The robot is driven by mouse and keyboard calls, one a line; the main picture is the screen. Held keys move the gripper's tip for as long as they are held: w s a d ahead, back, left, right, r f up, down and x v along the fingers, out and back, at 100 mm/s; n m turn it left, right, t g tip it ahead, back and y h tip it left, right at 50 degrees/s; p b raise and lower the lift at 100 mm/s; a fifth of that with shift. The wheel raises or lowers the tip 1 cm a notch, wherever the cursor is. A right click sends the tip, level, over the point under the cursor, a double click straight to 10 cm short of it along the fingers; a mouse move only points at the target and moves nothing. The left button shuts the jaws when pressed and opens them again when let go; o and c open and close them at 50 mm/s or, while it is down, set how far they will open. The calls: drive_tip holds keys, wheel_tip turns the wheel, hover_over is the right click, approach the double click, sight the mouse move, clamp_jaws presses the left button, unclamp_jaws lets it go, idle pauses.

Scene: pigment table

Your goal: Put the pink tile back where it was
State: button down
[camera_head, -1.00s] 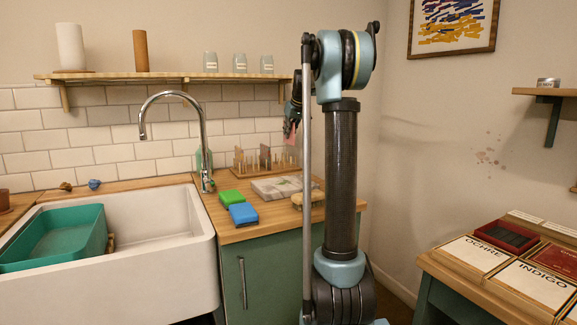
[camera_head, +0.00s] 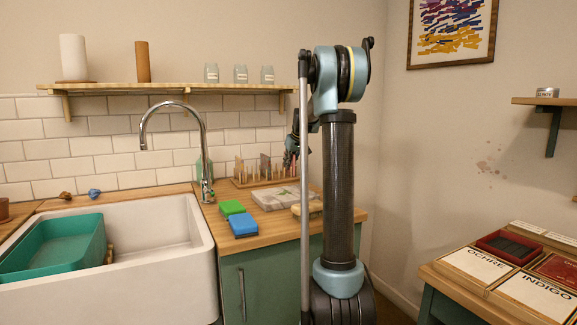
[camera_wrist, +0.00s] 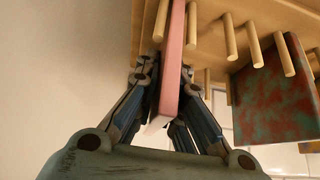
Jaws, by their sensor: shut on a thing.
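The pink tile (camera_wrist: 174,62) shows edge-on in the wrist view. My gripper (camera_wrist: 170,95) is shut on it, with the fingers on either side of its lower part in that picture. The tile's far end reaches the wooden rack (camera_wrist: 205,48), beside its pegs; I cannot tell whether it rests on the rack's base. In the head view my gripper (camera_head: 292,148) is at the right end of the peg rack (camera_head: 242,182) on the counter, partly hidden by my arm. The tile is too small there to make out clearly.
A red and green mottled tile (camera_wrist: 275,95) stands in the rack to the right. A pale slab (camera_head: 272,198), a green block (camera_head: 231,208) and a blue block (camera_head: 243,228) lie on the counter in front. The sink (camera_head: 170,245) is to the left.

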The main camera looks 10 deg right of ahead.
drive_tip(key=c, duration=1.7)
unclamp_jaws()
drive_tip(key=v, duration=1.2)
drive_tip(key=shift+s, duration=0.1)
